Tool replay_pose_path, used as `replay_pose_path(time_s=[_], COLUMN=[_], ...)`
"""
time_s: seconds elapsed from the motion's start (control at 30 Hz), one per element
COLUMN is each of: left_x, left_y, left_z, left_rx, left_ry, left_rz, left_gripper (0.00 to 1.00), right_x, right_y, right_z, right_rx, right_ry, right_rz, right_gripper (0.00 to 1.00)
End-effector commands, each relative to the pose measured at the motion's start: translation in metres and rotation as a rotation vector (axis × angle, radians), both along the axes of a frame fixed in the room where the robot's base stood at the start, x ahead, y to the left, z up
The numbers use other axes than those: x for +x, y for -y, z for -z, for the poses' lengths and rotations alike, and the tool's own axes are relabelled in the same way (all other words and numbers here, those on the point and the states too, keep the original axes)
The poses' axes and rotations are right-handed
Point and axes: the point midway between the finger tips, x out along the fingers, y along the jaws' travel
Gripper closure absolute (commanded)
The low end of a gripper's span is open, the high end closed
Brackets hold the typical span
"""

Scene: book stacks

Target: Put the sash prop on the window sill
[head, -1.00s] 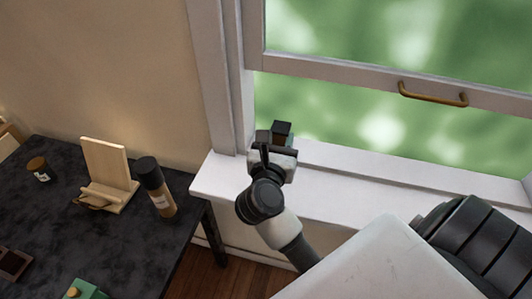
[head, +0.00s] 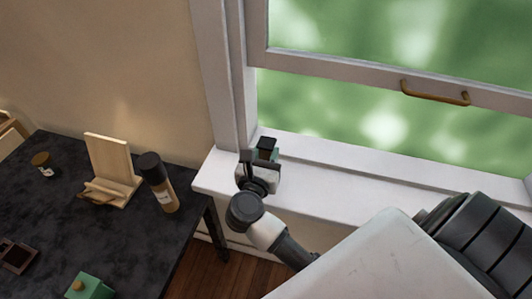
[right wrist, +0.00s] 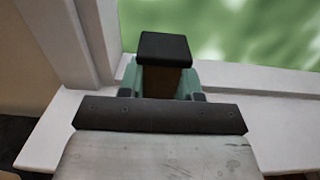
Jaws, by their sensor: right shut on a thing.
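The sash prop (head: 267,143) is a small brown wooden block with a black top. My right gripper (head: 264,157) is shut on it at the left end of the white window sill (head: 330,190), near the frame. In the right wrist view the prop (right wrist: 164,48) stands upright between the teal fingers of the gripper (right wrist: 163,84). Its lower end is hidden, so I cannot tell whether it touches the sill (right wrist: 50,140). The window sash (head: 390,80) is raised, with an open gap below it. My left gripper is not in view.
A dark table (head: 60,210) stands left of the sill. It holds a wooden stand (head: 112,165), a dark-capped bottle (head: 158,183), a small jar (head: 42,164) and a green box (head: 90,288). The sill to the right of my gripper looks clear. A brass handle (head: 435,93) is on the sash.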

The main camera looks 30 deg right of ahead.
Motion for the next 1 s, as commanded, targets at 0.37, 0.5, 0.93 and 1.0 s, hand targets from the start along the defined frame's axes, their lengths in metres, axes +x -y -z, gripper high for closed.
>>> replay_pose_path(time_s=[0.37,0.5,0.93,1.0], left_x=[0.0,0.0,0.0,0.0], left_y=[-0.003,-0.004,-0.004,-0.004], left_z=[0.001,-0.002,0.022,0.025], left_rx=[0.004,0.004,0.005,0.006], left_ry=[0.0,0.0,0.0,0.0], left_rz=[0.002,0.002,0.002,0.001], left_gripper=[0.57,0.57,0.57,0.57], right_x=[0.0,0.0,-0.05,-0.059], right_y=[0.0,0.0,-0.059,-0.069], right_z=[0.001,-0.002,0.003,0.002], right_rx=[0.0,-0.001,0.004,0.004], right_ry=[0.0,0.0,-0.003,-0.001], right_rz=[0.0,0.0,-0.002,-0.001], right_gripper=[0.41,0.41,0.41,0.41])
